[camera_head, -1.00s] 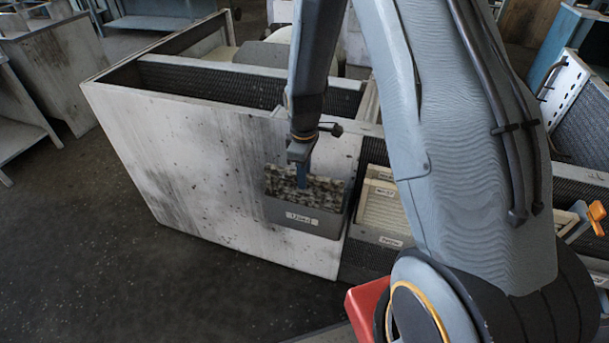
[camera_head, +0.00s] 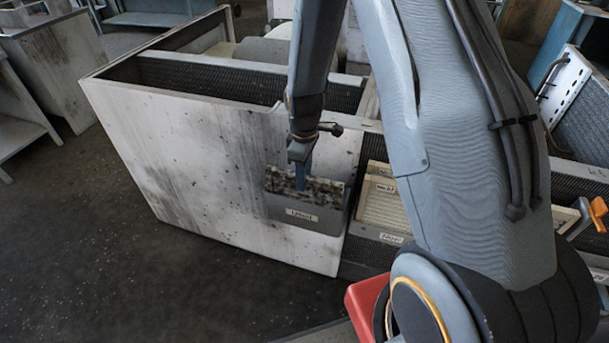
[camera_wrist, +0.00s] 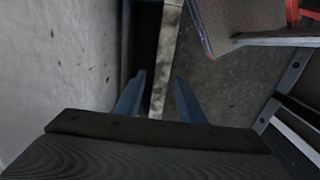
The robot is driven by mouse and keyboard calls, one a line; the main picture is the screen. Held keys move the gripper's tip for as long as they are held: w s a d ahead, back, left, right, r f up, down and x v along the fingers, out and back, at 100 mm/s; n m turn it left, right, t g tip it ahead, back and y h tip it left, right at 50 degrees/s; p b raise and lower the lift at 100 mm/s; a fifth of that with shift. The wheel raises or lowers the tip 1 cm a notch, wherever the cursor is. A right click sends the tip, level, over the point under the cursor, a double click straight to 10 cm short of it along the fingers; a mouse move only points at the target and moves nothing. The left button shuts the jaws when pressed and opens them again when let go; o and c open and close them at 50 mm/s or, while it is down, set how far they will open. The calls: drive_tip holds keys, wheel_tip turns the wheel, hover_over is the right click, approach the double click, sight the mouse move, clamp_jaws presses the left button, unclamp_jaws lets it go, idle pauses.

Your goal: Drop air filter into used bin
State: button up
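A dirty, mottled air filter (camera_head: 325,188) stands in a grey bin (camera_head: 290,211) labelled "Used", with its upper part showing above the bin's front wall. My gripper (camera_head: 304,180) points down at the filter's top. In the wrist view my gripper's two blue fingers (camera_wrist: 160,78) are spread on either side of a pale, mottled strip, which looks like the filter's top edge (camera_wrist: 167,50). Narrow gaps show between fingers and strip, so the gripper looks open. The filter's lower part is hidden in the bin.
The large white stained housing panel (camera_head: 200,150) stands directly behind the bin. To the right, a second bin with a pale clean filter (camera_head: 383,205) sits partly behind my arm. A red object (camera_head: 364,305) is at the bottom. Open floor (camera_head: 150,290) lies at the left front.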

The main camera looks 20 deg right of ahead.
drive_tip(key=shift+r, duration=0.55)
wheel_tip(320, 180, up, 11)
drive_tip(key=b, duration=0.2)
drive_tip(key=s+r+m+t, duration=0.1)
drive_tip(key=s+r+m, duration=0.2)
drive_tip(key=s+m, duration=0.7)
drive_tip(key=s, duration=0.7)
drive_tip(key=shift+s+m, duration=0.2)
drive_tip(key=shift+m, duration=0.2)
